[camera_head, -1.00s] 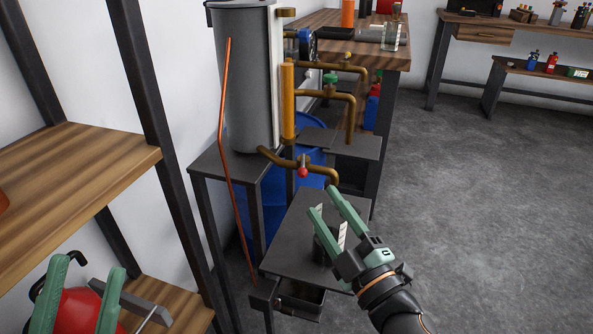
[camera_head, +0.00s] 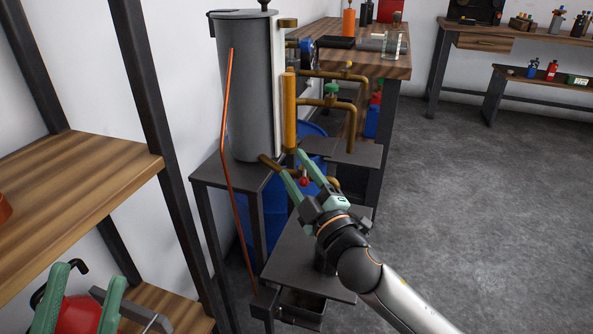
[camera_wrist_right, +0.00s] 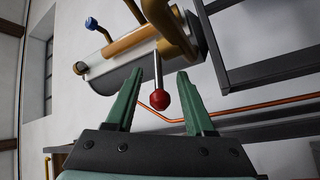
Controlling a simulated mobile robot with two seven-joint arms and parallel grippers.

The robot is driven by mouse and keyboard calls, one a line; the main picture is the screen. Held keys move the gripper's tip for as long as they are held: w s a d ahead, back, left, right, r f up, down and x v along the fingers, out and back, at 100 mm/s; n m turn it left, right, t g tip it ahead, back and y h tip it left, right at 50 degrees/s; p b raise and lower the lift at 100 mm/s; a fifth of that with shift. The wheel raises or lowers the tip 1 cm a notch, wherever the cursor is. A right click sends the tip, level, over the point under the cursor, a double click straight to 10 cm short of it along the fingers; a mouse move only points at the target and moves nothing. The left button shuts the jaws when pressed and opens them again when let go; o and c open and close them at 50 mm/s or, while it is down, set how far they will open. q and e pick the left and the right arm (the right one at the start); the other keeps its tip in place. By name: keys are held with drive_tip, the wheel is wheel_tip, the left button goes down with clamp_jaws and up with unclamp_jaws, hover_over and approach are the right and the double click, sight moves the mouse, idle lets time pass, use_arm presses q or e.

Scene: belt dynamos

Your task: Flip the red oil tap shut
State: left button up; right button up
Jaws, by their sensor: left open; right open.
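The red oil tap is on the lowest brass pipe of the grey tank (camera_head: 248,95). Its red ball knob (camera_head: 304,181) shows between the fingers of my right gripper (camera_head: 282,156). In the right wrist view, the knob (camera_wrist_right: 159,99) sits on a thin metal lever that runs to the brass pipe (camera_wrist_right: 130,41). There my right gripper (camera_wrist_right: 160,72) is open, with one finger on each side of the lever and visible gaps to both. My left gripper (camera_head: 90,272) is open at the lower left, in front of a red object (camera_head: 78,315).
A black stand (camera_head: 300,255) with a small tray (camera_head: 300,308) is below the tap. An orange-brown thin pipe (camera_head: 229,160) runs down the tank's front. Another brass tap with a green knob (camera_head: 331,89) is above. Wooden shelves (camera_head: 80,180) are at left; open floor (camera_head: 480,210) is at right.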

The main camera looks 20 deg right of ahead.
drive_tip(key=shift+w, duration=0.1)
clamp_jaws()
idle(0.5)
